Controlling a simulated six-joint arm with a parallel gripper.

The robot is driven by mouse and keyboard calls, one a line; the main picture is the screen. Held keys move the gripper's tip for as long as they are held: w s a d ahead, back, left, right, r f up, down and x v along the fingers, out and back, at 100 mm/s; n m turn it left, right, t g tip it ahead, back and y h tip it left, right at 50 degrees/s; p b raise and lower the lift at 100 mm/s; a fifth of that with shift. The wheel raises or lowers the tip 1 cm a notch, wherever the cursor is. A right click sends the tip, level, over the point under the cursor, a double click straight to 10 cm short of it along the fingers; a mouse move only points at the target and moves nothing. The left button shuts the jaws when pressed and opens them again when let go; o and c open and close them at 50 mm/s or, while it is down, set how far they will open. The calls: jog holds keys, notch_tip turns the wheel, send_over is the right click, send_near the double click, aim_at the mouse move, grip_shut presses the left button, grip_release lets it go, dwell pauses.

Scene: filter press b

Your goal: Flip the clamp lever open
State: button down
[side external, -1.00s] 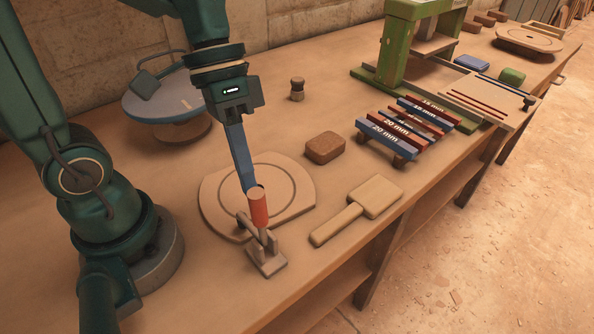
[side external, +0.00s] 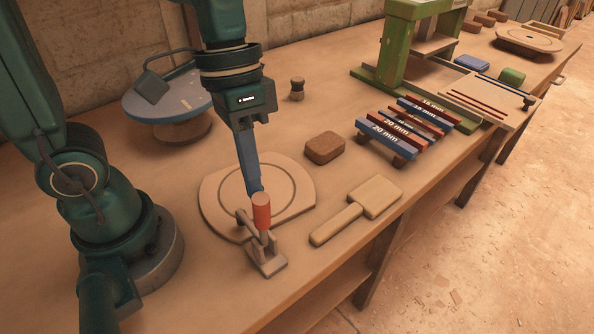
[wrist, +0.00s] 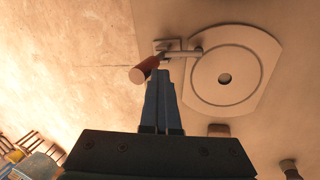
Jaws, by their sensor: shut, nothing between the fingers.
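The clamp lever has a red handle (side external: 262,212) that stands nearly upright over the grey clamp base (side external: 266,262), at the front edge of the round wooden plate (side external: 215,195). My gripper (side external: 255,191) is shut and empty. Its blue fingertips are right behind the top of the red handle in the side view; whether they touch it I cannot tell. In the wrist view the red handle (wrist: 146,68) is just left of the tips of my shut fingers (wrist: 165,76), and the plate (wrist: 262,65) with its centre hole is to the right.
A wooden paddle (side external: 360,208) lies right of the clamp. A brown block (side external: 325,149) and a rack of coloured bars (side external: 405,128) stand behind it. A small knob-shaped piece (side external: 297,89) and a blue-topped round stand (side external: 175,100) are at the back. The table front beside the clamp is clear.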

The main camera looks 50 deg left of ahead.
jog(key=shift+d+r+y, duration=0.1)
jog(key=shift+d+y, duration=0.9)
jog(key=shift+d, duration=0.1)
jog(key=d+f+y, duration=0.2)
jog(key=d+f, duration=0.6)
jog(key=d, duration=0.2)
jog(key=shift+d+f+y, duration=0.2)
jog(key=shift+d+y, duration=0.1)
jog(key=shift+d, duration=0.1)
jog(key=shift+s, duration=0.15)
jog(key=r, duration=0.6)
jog(key=shift+w+d, duration=0.3)
